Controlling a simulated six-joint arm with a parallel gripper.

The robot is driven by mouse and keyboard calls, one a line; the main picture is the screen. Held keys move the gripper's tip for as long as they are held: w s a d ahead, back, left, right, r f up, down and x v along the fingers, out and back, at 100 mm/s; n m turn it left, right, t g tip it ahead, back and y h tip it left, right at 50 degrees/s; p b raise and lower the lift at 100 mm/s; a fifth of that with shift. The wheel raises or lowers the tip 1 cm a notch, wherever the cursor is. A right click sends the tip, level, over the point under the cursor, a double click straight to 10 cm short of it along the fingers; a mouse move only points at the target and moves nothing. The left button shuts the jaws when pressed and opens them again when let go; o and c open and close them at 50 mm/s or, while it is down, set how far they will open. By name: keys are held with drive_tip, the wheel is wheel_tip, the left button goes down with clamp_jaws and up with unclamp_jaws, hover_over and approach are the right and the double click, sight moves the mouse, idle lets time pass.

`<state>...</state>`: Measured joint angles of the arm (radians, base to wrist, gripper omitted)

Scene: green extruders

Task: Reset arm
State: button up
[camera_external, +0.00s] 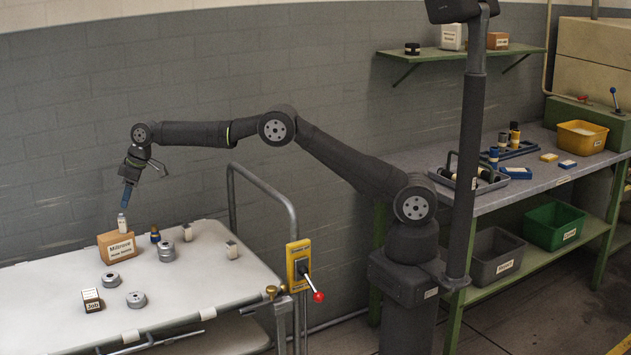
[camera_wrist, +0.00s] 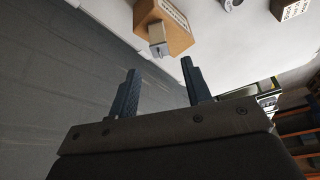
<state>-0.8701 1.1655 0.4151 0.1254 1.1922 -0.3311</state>
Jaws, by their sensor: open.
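My gripper (camera_external: 126,197) points down above the left part of the white table, over a tan labelled box (camera_external: 117,247). In the wrist view my gripper (camera_wrist: 159,72) is open, its two dark fingers wide apart with nothing between them. A small pale bottle (camera_external: 122,224) stands upright at the box, just below my fingertips. In the wrist view the bottle (camera_wrist: 158,41) overlaps the box (camera_wrist: 165,20) and sits beyond the fingertips. I cannot tell whether it stands on the box or behind it.
A green-framed workbench (camera_external: 540,180) is at right.

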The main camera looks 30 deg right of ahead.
sight(122, 215)
drive_tip(key=x, duration=0.9)
drive_tip(key=shift+w+a+r, duration=0.1)
drive_tip(key=shift+a, duration=0.05)
drive_tip(key=v, duration=0.3)
drive_tip(key=w+v, duration=0.1)
drive_tip(key=shift+s+a+r, duration=0.1)
drive_tip(key=shift+a+r, duration=0.1)
drive_tip(key=shift+r, duration=0.3)
drive_tip(key=w+d+r, duration=0.4)
drive_tip(key=d+r, duration=0.2)
drive_tip(key=d, duration=0.4)
drive_tip(key=s+d+f+n, duration=0.1)
drive_tip(key=s+f, duration=0.2)
drive_tip(key=s, duration=0.7)
drive_tip(key=s+d+f+n+g, duration=0.1)
drive_tip(key=s+d+f, duration=0.1)
drive_tip(key=s, duration=0.8)
drive_tip(key=s+d+f+n, duration=0.1)
drive_tip(key=s+f+n, duration=0.1)
drive_tip(key=s, duration=0.7)
drive_tip(key=shift+s+d+f+y, duration=0.15)
drive_tip(key=shift+s+f+y, duration=0.2)
drive_tip(key=shift+f, duration=0.45)
